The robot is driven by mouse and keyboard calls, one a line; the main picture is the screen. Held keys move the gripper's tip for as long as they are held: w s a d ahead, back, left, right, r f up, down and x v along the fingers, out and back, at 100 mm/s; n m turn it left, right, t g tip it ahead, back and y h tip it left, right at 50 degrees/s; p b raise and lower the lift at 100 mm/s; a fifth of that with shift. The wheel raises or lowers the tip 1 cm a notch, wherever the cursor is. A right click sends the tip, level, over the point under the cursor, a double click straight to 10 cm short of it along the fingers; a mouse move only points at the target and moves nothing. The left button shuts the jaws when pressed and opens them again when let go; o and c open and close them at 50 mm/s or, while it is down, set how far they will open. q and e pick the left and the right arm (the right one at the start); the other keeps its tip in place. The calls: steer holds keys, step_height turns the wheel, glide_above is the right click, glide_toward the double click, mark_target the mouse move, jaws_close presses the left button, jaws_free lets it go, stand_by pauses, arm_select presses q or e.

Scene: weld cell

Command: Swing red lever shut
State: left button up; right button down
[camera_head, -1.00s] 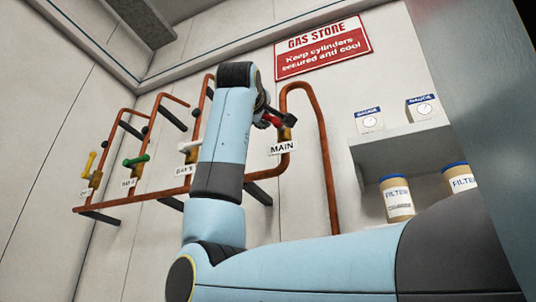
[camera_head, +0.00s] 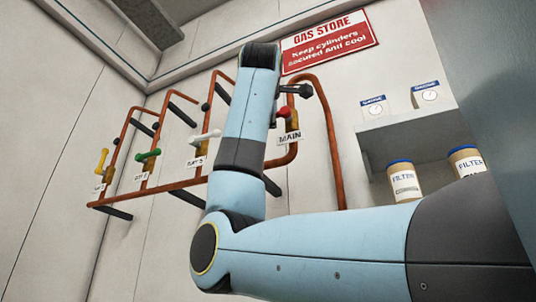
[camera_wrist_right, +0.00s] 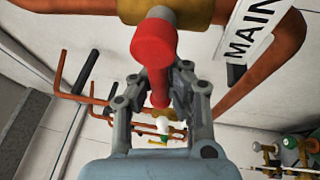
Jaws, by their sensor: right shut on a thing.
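The red lever (camera_head: 284,112) is on the brass valve of the MAIN copper pipe, just above the MAIN label (camera_head: 289,138). In the right wrist view the red lever (camera_wrist_right: 153,48) has its round red end toward the camera, and its shaft runs between the fingers. My right gripper (camera_wrist_right: 160,88) is shut on the lever, one finger on each side. In the head view that gripper is mostly hidden behind my blue right forearm. My left gripper is in neither view.
Left of my forearm, branch pipes carry a white lever (camera_head: 205,136), a green lever (camera_head: 148,155) and a yellow lever (camera_head: 102,160). A dark peg (camera_head: 297,90) sticks out above the red lever. A shelf (camera_head: 410,128) with gauge boxes and filter jars stands at right.

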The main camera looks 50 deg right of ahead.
steer(key=shift+w+f, duration=0.15)
steer(key=shift+f, duration=0.05)
steer(key=c, duration=1.9)
jaws_free()
steer(key=o, duration=0.6)
steer(key=shift+a+r, duration=0.1)
steer(key=shift+a, duration=0.2)
steer(key=shift+o, duration=0.2)
steer(key=shift+d, duration=0.1)
steer(key=shift+s+a, duration=0.2)
steer(key=shift+s, duration=0.1)
steer(key=v, duration=1.1)
steer(key=shift+a, duration=0.2)
